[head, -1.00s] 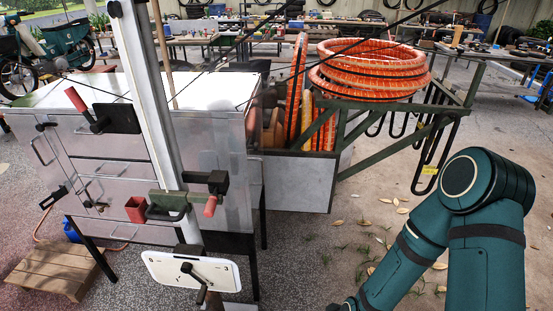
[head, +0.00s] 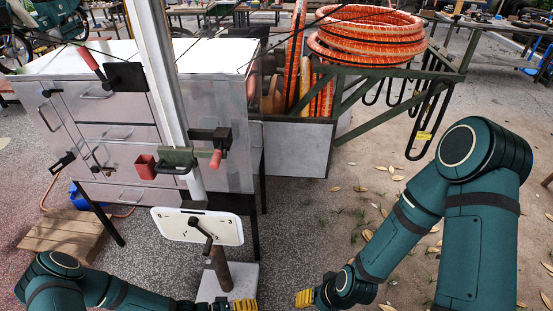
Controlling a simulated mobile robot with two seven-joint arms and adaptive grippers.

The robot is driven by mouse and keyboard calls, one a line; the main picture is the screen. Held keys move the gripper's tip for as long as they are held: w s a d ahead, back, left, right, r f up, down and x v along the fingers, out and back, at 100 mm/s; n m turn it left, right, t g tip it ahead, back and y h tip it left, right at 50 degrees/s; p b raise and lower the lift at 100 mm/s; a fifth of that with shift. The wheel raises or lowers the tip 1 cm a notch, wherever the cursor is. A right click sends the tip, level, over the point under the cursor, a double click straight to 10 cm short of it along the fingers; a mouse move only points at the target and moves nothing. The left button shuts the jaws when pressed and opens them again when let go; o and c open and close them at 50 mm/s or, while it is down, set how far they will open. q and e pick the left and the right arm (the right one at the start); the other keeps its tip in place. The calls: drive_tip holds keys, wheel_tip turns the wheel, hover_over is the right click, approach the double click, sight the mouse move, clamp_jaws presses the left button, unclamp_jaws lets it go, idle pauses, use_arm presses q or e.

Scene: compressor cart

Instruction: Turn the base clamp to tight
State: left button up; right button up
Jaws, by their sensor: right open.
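A white plate (head: 168,226) with small dark markings is on the lower part of the mast. A black lever (head: 203,232) sits at its middle, its arm pointing down and right; this looks like the base clamp. Below it a brown post stands on a pale base block (head: 243,277). My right gripper (head: 304,298), with yellow fingertips, is open and empty, low and right of the base block. My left gripper (head: 243,305) shows only its yellow tips at the bottom edge, just below the block; its opening is cut off. Neither touches the lever.
A red-handled lever (head: 89,60), a green bracket with a red cup (head: 145,167) and a red-gripped crank (head: 216,158) stick out higher up. A metal cabinet (head: 125,135) stands behind. A wooden step (head: 65,230) is at left.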

use_arm(q)
drive_tip(key=s+a+r+m+g+y, duration=0.2)
drive_tip(key=s+r+m+g+y, duration=0.15)
drive_tip(key=s+g+y, duration=0.2)
drive_tip(key=w+r+m+t+y, duration=0.1)
drive_tip(key=w+r+t+y, duration=0.3)
drive_tip(key=r, duration=0.3)
drive_tip(key=shift+w+a+r+t+y, duration=0.2)
drive_tip(key=shift+a+r+t+y, duration=0.15)
drive_tip(key=shift+r+t, duration=0.1)
